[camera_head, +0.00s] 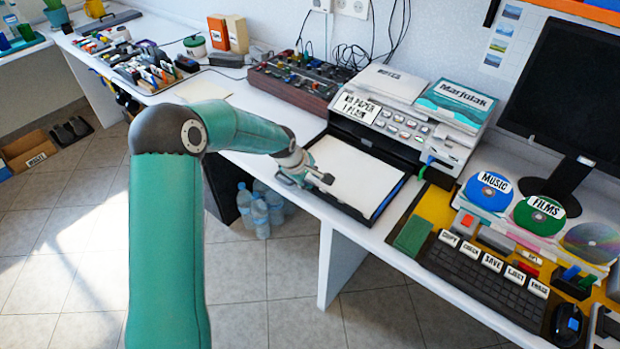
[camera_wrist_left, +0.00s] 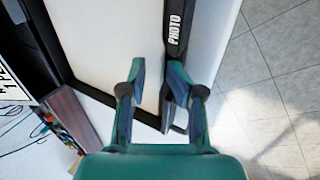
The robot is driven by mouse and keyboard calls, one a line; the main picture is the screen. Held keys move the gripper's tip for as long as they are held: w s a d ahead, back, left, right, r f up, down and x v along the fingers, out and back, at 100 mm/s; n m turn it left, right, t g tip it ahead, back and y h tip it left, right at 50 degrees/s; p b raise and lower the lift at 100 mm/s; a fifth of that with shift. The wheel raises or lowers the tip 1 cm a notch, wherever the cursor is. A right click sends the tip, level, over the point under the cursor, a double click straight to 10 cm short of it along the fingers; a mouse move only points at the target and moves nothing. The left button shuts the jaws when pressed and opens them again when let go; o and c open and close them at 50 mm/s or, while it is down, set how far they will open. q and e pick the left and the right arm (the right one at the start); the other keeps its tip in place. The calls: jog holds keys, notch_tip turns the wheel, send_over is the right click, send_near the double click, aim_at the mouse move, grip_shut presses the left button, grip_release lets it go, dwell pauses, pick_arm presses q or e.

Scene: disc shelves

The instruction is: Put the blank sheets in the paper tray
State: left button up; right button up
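A white blank sheet or stack (camera_head: 358,178) lies in the black paper tray (camera_head: 386,201) in front of the printer (camera_head: 375,122); I cannot count the sheets. In the left wrist view the pale sheet (camera_wrist_left: 105,45) lies inside the dark tray rim (camera_wrist_left: 150,118). My left gripper (camera_head: 318,180) is over the tray's front left part. In the wrist view its two fingers (camera_wrist_left: 156,85) stand apart, one over the sheet and one over the black edge marked PHOTO (camera_wrist_left: 175,28). I see nothing clamped between them. My right gripper is out of view.
A red-brown box with knobs (camera_head: 298,82) stands left of the printer. A keyboard (camera_head: 485,285), a green block (camera_head: 412,236) and labelled discs (camera_head: 488,190) are to the right. A cream sheet (camera_head: 205,88) lies on the desk at left. Bottles (camera_head: 260,212) stand on the floor below.

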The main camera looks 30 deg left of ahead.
pick_arm(q)
jog(key=shift+s+r, duration=0.1)
jog(key=shift+r, duration=0.55)
jog(key=v, duration=1.1)
jog(key=shift+s+b, duration=0.15)
jog(key=shift+b, duration=0.15)
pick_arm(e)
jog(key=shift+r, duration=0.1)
pick_arm(q)
jog(key=shift+r, duration=0.1)
